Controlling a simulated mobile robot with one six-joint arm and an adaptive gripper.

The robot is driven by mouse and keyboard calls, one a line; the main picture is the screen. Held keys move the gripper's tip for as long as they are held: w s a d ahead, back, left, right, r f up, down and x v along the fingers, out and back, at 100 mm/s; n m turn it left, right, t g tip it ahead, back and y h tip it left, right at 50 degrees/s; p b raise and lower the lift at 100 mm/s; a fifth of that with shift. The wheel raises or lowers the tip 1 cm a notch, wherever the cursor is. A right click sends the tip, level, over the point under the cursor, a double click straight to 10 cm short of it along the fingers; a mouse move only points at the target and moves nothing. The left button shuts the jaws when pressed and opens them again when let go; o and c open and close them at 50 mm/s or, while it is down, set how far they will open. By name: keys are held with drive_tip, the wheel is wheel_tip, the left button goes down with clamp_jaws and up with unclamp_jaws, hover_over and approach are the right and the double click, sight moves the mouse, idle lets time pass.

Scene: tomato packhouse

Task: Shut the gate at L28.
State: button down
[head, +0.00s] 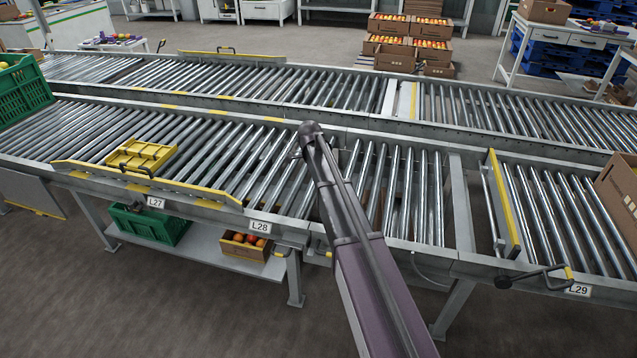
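The L28 label (259,227) is on the front rail of the near roller conveyor. Small yellow-ended fittings (280,254) sit just right of it, under the rail. No plate clearly stands across the rollers beside this label; my arm covers part of the place. A long yellow-edged rail (205,195) lies along the conveyor's front edge, ending just left of the label; I cannot tell whether it belongs to L28. My arm reaches over the near conveyor, right of the label. Its dark far end lies above the rollers. No gripper fingers show, so its hold is hidden.
At L29 (578,290) a yellow-topped plate (503,205) stands across the rollers, with a black lever (535,279) in front. A yellow tray (141,155) lies near L27 (156,202). A green crate (22,90) is at far left, a cardboard box (618,190) at far right.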

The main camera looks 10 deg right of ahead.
drive_tip(key=shift+f, duration=0.2)
idle(0.4)
drive_tip(key=shift+r, duration=0.15)
drive_tip(key=w+a+r+p, duration=0.3)
drive_tip(key=a+r+p, duration=0.3)
drive_tip(key=r+p, duration=0.4)
drive_tip(key=shift+a+r+p, duration=0.25)
drive_tip(key=shift+r+p, duration=0.15)
drive_tip(key=shift+p, duration=0.05)
drive_tip(key=shift+w, duration=0.1)
idle(0.6)
